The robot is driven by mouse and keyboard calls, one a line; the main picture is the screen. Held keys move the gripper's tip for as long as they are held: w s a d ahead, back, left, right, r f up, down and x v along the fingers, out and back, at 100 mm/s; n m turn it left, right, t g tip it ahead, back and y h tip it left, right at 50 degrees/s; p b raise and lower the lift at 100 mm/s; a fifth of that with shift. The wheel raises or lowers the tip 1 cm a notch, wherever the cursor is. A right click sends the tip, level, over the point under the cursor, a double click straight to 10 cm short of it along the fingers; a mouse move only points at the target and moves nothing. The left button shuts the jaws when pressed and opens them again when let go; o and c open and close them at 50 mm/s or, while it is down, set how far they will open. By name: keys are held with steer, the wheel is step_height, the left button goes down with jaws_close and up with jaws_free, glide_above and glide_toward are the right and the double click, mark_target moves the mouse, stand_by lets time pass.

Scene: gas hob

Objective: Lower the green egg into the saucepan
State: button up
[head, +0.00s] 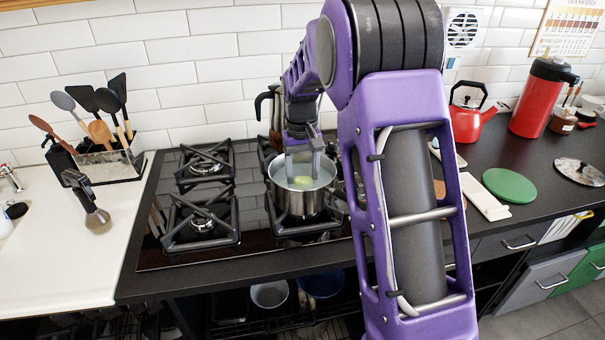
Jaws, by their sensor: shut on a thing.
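The steel saucepan (300,203) stands on a front burner of the gas hob, with pale liquid showing inside it. The green egg (302,182) is at the saucepan's mouth, within the rim outline. My gripper (301,174) points down over the saucepan and is shut on the egg. I cannot tell whether the egg touches the liquid.
A dark pot (268,107) stands behind the saucepan. The left burners (203,222) are empty. A red kettle (468,112), a red flask (541,98) and a green disc (509,185) are on the right counter. A utensil holder (110,165) stands at left.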

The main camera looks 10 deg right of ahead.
steer(key=shift+f, duration=0.35)
stand_by(0.6)
steer(key=o, duration=0.9)
